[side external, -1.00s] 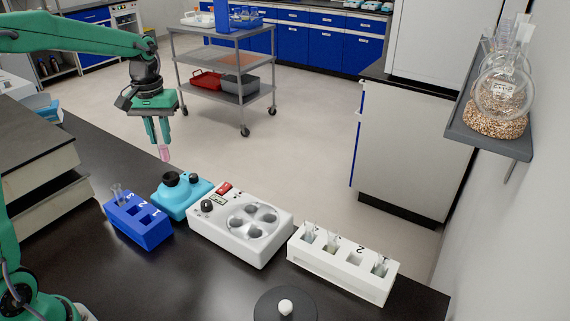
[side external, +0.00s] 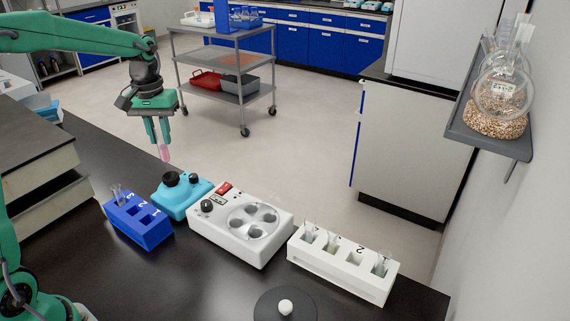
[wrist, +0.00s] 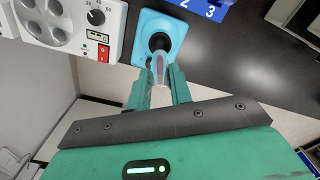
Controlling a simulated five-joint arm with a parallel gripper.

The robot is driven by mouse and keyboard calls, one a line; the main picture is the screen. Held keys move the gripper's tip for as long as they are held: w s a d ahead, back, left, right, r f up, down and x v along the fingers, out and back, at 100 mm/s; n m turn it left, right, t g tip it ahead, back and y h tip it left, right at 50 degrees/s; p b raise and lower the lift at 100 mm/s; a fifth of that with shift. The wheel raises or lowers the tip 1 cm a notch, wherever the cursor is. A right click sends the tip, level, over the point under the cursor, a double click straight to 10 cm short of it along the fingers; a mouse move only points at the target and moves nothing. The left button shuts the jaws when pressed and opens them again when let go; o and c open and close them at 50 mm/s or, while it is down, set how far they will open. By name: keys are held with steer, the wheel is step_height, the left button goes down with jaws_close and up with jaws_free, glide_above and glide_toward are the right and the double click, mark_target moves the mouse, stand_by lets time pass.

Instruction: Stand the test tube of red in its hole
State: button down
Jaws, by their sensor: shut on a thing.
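My gripper (side external: 158,130) is shut on the test tube of red (side external: 164,153), a small clear tube with pink-red liquid at its lower end. It holds the tube upright in the air behind the blue vortex mixer (side external: 180,195). In the wrist view the tube (wrist: 159,66) sits between the fingertips, in line with the mixer's dark cup. The blue rack (side external: 150,233) has numbered square holes and one clear tube at its left end. The white rack (side external: 340,265) has numbered holes, with clear tubes in several and hole 2 empty.
A white centrifuge (side external: 240,225) with a round rotor of several wells stands between the mixer and the white rack. A dark round lid (side external: 286,306) with a white knob lies at the front. A shelf with glass flasks (side external: 500,95) hangs at right.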

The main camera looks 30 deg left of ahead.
steer(key=shift+d, duration=0.1)
steer(key=d+f+m, duration=0.3)
steer(key=d+m, duration=0.1)
steer(key=d, duration=2.3)
steer(key=shift+d+f+m, duration=0.2)
steer(key=shift+d+m, duration=0.1)
steer(key=shift+d, duration=0.05)
steer(key=shift+f, duration=0.1)
steer(key=shift+f, duration=2.05)
steer(key=shift+f, duration=0.35)
steer(key=shift+f, duration=0.75)
